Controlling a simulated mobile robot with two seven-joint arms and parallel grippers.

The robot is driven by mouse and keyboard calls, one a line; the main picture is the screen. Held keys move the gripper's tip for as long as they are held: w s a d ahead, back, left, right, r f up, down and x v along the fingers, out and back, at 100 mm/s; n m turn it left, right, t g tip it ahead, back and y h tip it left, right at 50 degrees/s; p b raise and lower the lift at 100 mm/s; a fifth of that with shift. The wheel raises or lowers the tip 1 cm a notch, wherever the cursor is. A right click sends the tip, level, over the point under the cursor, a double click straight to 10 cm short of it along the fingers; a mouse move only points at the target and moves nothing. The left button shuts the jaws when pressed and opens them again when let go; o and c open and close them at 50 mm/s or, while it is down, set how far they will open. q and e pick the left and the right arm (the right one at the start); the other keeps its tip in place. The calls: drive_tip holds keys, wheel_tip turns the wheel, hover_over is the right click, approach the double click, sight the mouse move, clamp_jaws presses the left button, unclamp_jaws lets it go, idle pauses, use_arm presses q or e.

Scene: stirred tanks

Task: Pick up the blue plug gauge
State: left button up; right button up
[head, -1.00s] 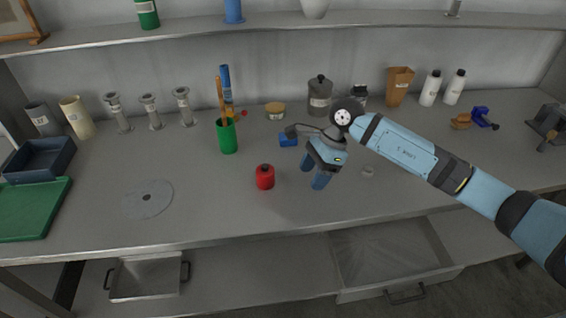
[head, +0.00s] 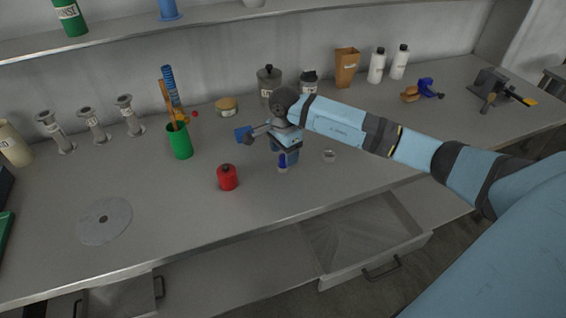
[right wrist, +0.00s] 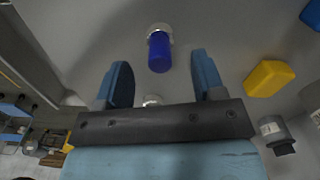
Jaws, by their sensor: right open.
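The blue plug gauge (right wrist: 159,50) shows in the right wrist view as a blue cylinder with a silvery metal end, just beyond and between my fingertips, not touching them. In the head view the plug gauge (head: 282,161) is a small dark blue shape on the bench, partly hidden by my gripper. My right gripper (head: 287,158) is open and low above the bench, pointing down. Its two blue fingers also show wide apart in the right wrist view (right wrist: 162,72), with nothing between them. My left gripper is in neither view.
A red container (head: 228,178) stands left of the gripper, with a green cup (head: 180,141) farther left. A blue block (head: 243,134) lies close behind, and a small metal piece (head: 329,156) lies to the right. A yellow block (right wrist: 268,78) shows in the wrist view.

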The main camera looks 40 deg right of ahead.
sight(283, 156)
wheel_tip(283, 156, down, 4)
drive_tip(key=shift+a+f+p, duration=0.1)
drive_tip(key=shift+f+p, duration=0.15)
drive_tip(key=shift+p, duration=0.05)
drive_tip(key=c, duration=1)
drive_tip(key=shift+r, duration=0.1)
